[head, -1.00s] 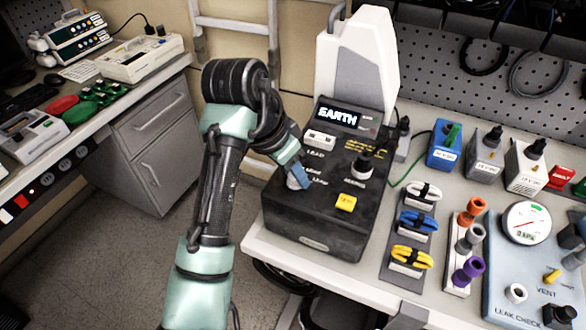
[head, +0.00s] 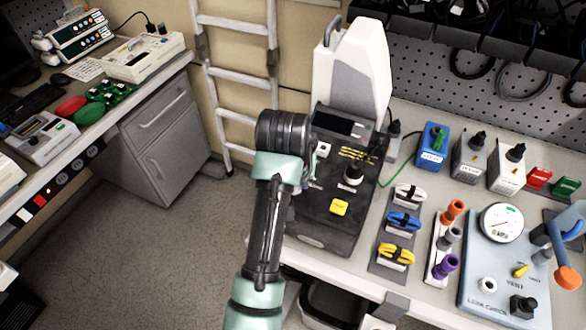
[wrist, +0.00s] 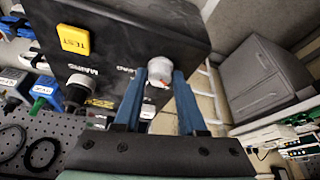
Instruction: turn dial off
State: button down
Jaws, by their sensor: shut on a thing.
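The black tester (head: 325,222) stands on the bench, with its display (head: 342,126) dark. Its pale grey dial (wrist: 161,68), with a small red mark, shows in the wrist view between the two blue fingers of my gripper (wrist: 159,82). The fingers are shut on the dial, one on each side. In the head view my arm hides both the dial and the fingers. A yellow TEST button (wrist: 73,40) and a black knob (wrist: 79,88) marked MAINS are on the same panel, clear of the fingers.
A white and grey unit (head: 357,75) stands behind the tester. Cable holders (head: 402,223), colored connectors (head: 447,240) and a gauge panel (head: 505,265) crowd the bench to the right. A ladder (head: 238,65) leans against the wall. Floor at left is clear.

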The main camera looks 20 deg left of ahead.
jog(key=shift+r+n+y+p, duration=0.1)
jog(key=shift+n+y+p, duration=0.2)
jog(key=shift+n+p, duration=0.3)
jog(key=shift+c, duration=2.4)
grip_release()
jog(key=p+v, duration=0.4)
jog(key=v, duration=0.9)
